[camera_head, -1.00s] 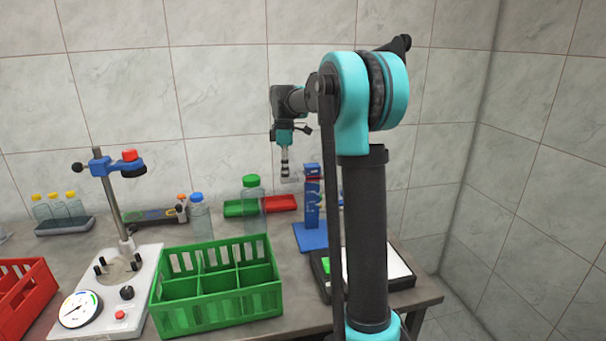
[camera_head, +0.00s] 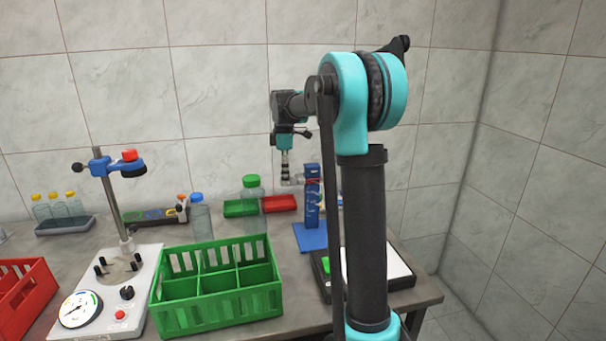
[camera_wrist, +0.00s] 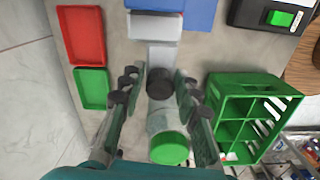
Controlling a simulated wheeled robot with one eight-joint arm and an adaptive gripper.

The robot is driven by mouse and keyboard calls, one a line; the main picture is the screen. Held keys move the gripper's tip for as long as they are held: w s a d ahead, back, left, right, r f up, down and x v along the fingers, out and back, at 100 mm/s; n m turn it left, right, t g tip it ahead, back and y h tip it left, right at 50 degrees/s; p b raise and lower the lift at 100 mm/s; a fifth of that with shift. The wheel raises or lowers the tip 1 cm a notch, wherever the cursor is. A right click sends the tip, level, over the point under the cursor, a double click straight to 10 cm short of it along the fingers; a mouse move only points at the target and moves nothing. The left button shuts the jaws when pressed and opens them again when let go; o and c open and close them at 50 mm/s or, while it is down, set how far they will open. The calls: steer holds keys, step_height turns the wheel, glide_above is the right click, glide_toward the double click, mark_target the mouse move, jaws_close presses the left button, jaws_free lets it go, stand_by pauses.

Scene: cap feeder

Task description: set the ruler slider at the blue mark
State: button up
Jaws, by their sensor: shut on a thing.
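The ruler stand is a blue upright post (camera_head: 312,205) on a flat blue base (camera_head: 311,237) at the back right of the bench. The slider shows as a light grey arm (camera_head: 292,182) reaching left from the post, with a thin red line beside it. In the wrist view the slider's grey arm (camera_wrist: 162,56) ends in a black knob (camera_wrist: 159,83). My gripper (camera_wrist: 160,90) points down at the slider's outer end, its fingers shut on the knob. It shows left of the post in the head view (camera_head: 286,178). I cannot make out a blue mark.
A green-capped bottle (camera_head: 252,205) stands left of the stand, below my gripper. Red (camera_head: 279,203) and green (camera_head: 240,208) trays lie behind it. A green crate (camera_head: 217,290) is in front. A black device (camera_wrist: 274,15) lies right of the stand.

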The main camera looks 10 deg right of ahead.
steer(key=shift+f, duration=2.75)
steer(key=o, duration=0.8)
steer(key=shift+r, duration=0.1)
steer(key=shift+r, duration=3.9)
steer(key=shift+s, duration=0.1)
